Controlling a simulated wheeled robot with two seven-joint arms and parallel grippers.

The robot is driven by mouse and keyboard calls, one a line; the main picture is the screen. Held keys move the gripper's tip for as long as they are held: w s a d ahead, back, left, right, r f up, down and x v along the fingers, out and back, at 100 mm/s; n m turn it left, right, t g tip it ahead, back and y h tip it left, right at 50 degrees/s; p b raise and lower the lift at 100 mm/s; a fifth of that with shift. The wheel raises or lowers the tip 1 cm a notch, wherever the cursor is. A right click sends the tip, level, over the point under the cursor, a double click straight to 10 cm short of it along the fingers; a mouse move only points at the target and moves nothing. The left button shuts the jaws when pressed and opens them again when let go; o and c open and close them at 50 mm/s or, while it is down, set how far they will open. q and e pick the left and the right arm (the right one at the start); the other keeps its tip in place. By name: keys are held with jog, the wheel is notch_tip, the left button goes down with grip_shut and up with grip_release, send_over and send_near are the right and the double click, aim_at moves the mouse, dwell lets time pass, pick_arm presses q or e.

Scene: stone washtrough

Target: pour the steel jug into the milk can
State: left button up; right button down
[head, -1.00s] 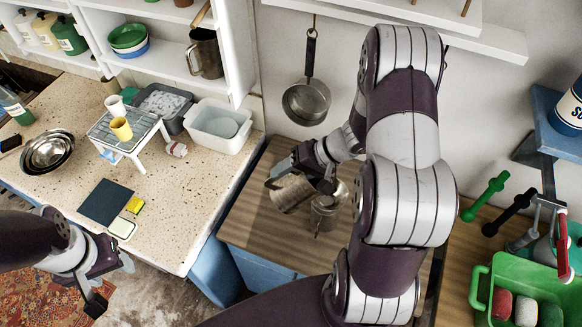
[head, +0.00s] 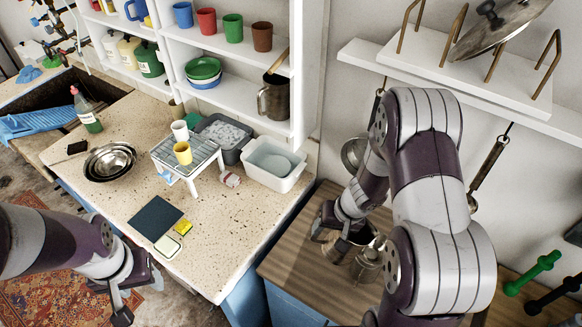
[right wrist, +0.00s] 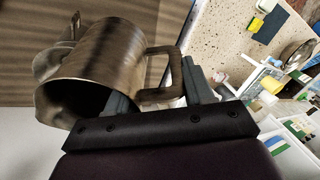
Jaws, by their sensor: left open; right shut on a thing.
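The steel jug (head: 337,248) is in my right gripper (head: 325,224), above the wooden counter. The right wrist view shows the jug (right wrist: 92,75) with its handle between the fingers (right wrist: 158,88) and its dark mouth toward the lower left. The milk can (head: 367,264) stands on the wood just right of the jug in the head view, partly behind my right arm. It shows in part behind the jug in the right wrist view (right wrist: 47,62). I cannot tell whether they touch. My left gripper (head: 140,297) is open and empty in front of the speckled counter.
The speckled counter (head: 215,235) holds a wire rack (head: 188,158), a white tub (head: 272,165), steel bowls (head: 110,161) and a dark mat (head: 155,217). Pans hang behind my right arm. Green and black dumbbell-shaped items (head: 533,273) are at right. The front left wood is clear.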

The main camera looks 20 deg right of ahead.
jog(key=shift+w+a, duration=0.15)
jog(key=shift+a, duration=0.25)
pick_arm(q)
notch_tip(320, 180, down, 16)
jog(key=b, duration=1.5)
jog(key=shift+a+r, duration=0.15)
jog(key=shift+r, duration=0.05)
pick_arm(e)
jog(key=w+a+f+n, duration=0.1)
jog(key=w+f+n, duration=0.1)
jog(key=f, duration=0.5)
jog(key=w+a+f+n+g, duration=0.1)
jog(key=w+a+f+n, duration=0.1)
jog(key=f, duration=0.6)
jog(key=shift+w+a+y, duration=0.25)
jog(key=shift+w+y, duration=0.15)
jog(key=shift+w, duration=0.35)
